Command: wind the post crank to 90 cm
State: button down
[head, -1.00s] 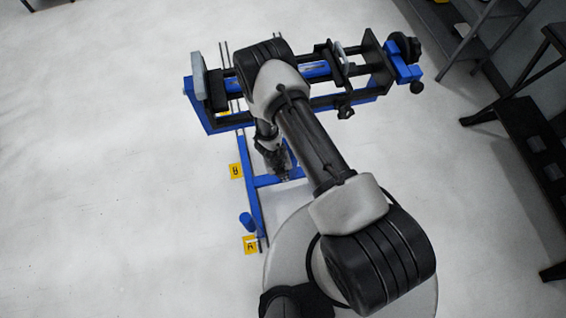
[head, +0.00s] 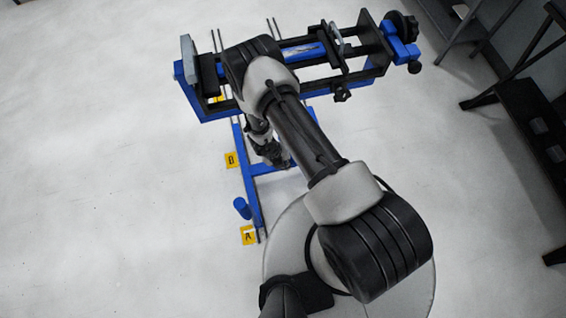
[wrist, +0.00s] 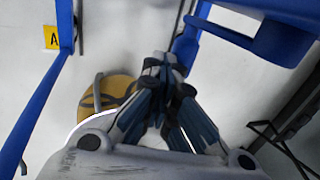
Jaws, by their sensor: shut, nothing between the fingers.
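A blue machine stand (head: 259,196) carries a black and blue roller frame (head: 215,112) across its top. My gripper (head: 280,160) is low beside the stand, partly covered by my own arm. In the wrist view my gripper (wrist: 163,62) has its fingers together, with nothing between them. I cannot make out the post crank or a height scale for certain; my arm hides part of the stand.
A yellow round object (wrist: 108,92) with a grey bar is behind the fingers. Dark shelving (head: 535,125) stands at the right. The floor at left is clear.

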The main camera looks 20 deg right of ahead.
jog(key=shift+d+f, duration=0.4)
jog(key=shift+d, duration=0.2)
jog(key=shift+d+b, duration=0.1)
jog(key=shift+b, duration=0.2)
jog(key=shift+r, duration=0.1)
